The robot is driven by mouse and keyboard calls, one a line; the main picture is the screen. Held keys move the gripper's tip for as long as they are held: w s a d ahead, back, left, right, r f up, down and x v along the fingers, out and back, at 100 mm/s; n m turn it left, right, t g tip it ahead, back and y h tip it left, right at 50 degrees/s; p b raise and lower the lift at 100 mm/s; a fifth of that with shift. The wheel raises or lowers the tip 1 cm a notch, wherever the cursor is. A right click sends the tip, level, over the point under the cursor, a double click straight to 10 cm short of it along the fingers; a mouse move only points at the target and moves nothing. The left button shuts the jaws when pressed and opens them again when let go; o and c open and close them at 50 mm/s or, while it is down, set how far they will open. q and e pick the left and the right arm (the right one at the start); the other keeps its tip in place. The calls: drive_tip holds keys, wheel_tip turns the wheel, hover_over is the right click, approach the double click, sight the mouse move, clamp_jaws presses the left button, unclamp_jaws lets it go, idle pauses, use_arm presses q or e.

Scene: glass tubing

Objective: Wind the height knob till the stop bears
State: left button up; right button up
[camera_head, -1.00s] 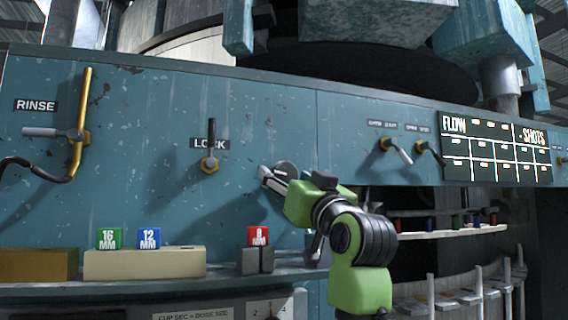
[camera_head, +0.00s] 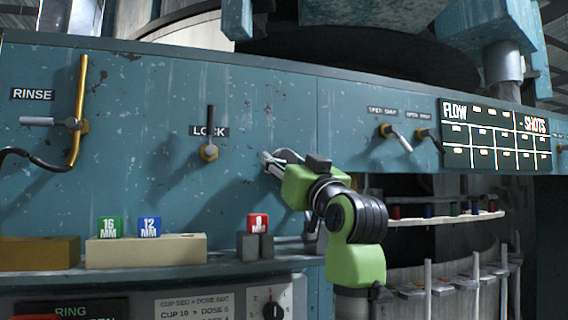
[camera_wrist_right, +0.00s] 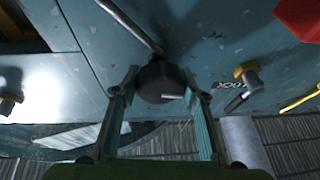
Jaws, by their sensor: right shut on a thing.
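The dark round knob (camera_wrist_right: 158,72) stands out from the blue-green panel, with a thin rod running away from it toward the top left of the right wrist view. My right gripper (camera_wrist_right: 163,92) has one finger on each side of the knob and is shut on it. In the head view my right gripper (camera_head: 272,160) reaches the panel right of the LOCK label, and its fingers largely hide the knob. Whether the stop bears on anything cannot be told. My left gripper is not in view.
The LOCK lever (camera_head: 210,130) points up, left of my right gripper. The RINSE valve (camera_head: 76,124) is farther left. Green (camera_head: 110,227), blue (camera_head: 149,227) and red (camera_head: 257,223) cubes sit on blocks along the ledge below. A FLOW board (camera_head: 495,135) hangs at right.

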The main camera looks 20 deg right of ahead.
drive_tip(key=shift+n+y, duration=0.4)
drive_tip(key=shift+n, duration=0.2)
drive_tip(key=o, duration=1.1)
drive_tip(key=v, duration=1.2)
drive_tip(key=shift+a, duration=0.1)
